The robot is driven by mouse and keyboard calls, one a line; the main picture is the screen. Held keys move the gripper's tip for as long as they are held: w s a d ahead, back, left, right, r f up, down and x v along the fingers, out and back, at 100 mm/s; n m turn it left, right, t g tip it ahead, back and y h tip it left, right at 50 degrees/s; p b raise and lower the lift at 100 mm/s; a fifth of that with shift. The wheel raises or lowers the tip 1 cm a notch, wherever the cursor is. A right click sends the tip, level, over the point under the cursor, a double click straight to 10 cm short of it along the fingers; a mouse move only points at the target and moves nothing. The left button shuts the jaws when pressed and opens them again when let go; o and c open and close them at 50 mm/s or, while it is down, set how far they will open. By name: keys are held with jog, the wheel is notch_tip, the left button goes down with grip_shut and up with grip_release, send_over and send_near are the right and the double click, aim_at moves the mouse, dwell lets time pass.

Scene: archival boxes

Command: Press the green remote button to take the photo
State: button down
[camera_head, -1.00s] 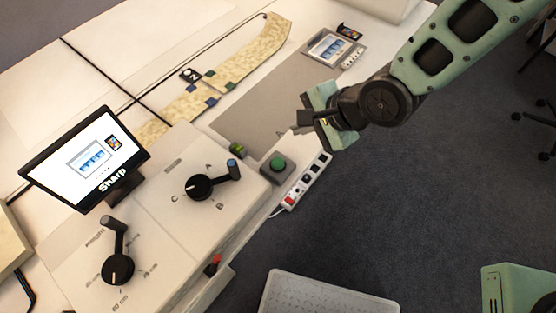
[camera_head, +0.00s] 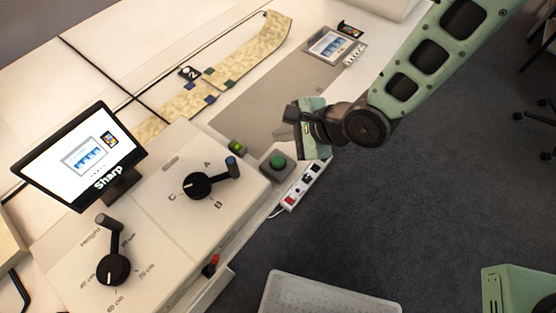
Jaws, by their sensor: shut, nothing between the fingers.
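The green remote button (camera_head: 277,163) sits on a small grey box at the table's right edge, beside the control panel. My gripper (camera_head: 291,114) is shut and empty, above and slightly right of the button in the picture, apart from it. The monitor (camera_head: 83,158) at left shows a picture of the framed item and the word "Sharp". The framed item (camera_head: 327,46) lies on the grey mat at the back, with a small colour card (camera_head: 349,29) beside it.
A panel carries two black knobs with levers, the upper knob (camera_head: 197,186) and the lower knob (camera_head: 113,270). A power strip (camera_head: 303,186) lies right of the button. A light perforated tray (camera_head: 326,295) is at the bottom. A beige strip (camera_head: 250,52) lies behind.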

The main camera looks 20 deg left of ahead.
jog(key=b, duration=0.5)
send_over(283, 161)
notch_tip(283, 161, down, 5)
jog(key=shift+s+f, duration=0.15)
jog(key=shift+f, duration=1)
jog(key=shift+f+b, duration=0.1)
jog(key=shift+b, duration=0.2)
dwell(0.4)
jog(key=shift+f, duration=0.3)
jog(key=shift+f+b, duration=0.35)
jog(key=shift+f, duration=0.2)
dwell(0.7)
jog(key=shift+r, duration=0.1)
jog(key=shift+r+p, duration=0.85)
jog(key=shift+p, duration=0.05)
jog(key=shift+r, duration=0.15)
